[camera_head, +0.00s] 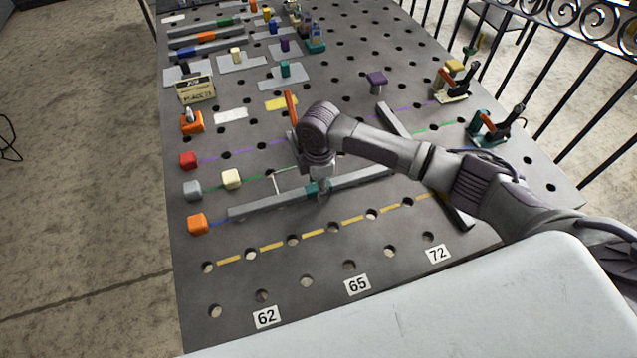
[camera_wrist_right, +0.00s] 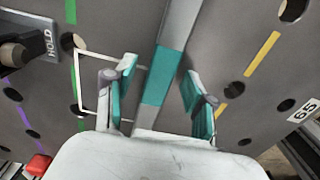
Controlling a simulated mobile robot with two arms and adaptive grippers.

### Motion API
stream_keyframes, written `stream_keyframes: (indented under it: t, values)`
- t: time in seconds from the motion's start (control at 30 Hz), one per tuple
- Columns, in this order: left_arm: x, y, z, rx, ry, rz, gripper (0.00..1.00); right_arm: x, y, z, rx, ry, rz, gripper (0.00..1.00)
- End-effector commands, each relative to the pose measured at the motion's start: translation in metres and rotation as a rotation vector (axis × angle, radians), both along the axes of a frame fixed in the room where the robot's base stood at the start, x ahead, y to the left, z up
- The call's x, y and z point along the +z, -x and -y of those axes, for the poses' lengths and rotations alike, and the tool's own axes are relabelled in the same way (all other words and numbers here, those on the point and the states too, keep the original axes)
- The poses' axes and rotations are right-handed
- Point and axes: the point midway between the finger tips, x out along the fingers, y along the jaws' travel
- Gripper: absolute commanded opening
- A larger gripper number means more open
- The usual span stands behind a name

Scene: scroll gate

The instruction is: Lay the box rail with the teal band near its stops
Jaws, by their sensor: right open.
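The long grey box rail (camera_head: 262,206) with a teal band lies along the plate, its left end near the orange block (camera_head: 197,224) and a blue line. My right gripper (camera_head: 319,188) is over the middle of the rail. In the right wrist view, the teal band (camera_wrist_right: 163,75) is between the spread teal-padded fingers of my right gripper (camera_wrist_right: 160,82), with gaps on both sides. My left gripper is not in view.
Grey (camera_head: 192,190), red (camera_head: 188,160) and cream (camera_head: 232,179) blocks stand left of my gripper. Toggle clamps (camera_head: 494,128) stand at the right. Small parts and trays fill the far end.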

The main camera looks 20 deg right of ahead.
Motion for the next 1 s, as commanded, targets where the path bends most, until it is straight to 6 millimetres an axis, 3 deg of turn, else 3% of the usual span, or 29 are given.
stream_keyframes:
  t: [0.23,0.7,1.0]
  values:
    - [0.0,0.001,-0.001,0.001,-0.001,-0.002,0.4,0.016,-0.001,0.0,-0.001,0.0,0.002,0.55]
    - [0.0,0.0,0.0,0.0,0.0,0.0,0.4,0.106,-0.001,0.0,0.0,0.0,0.002,0.55]
    - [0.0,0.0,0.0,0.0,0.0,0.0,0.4,0.12,0.0,0.0,0.0,-0.001,0.0,0.55]
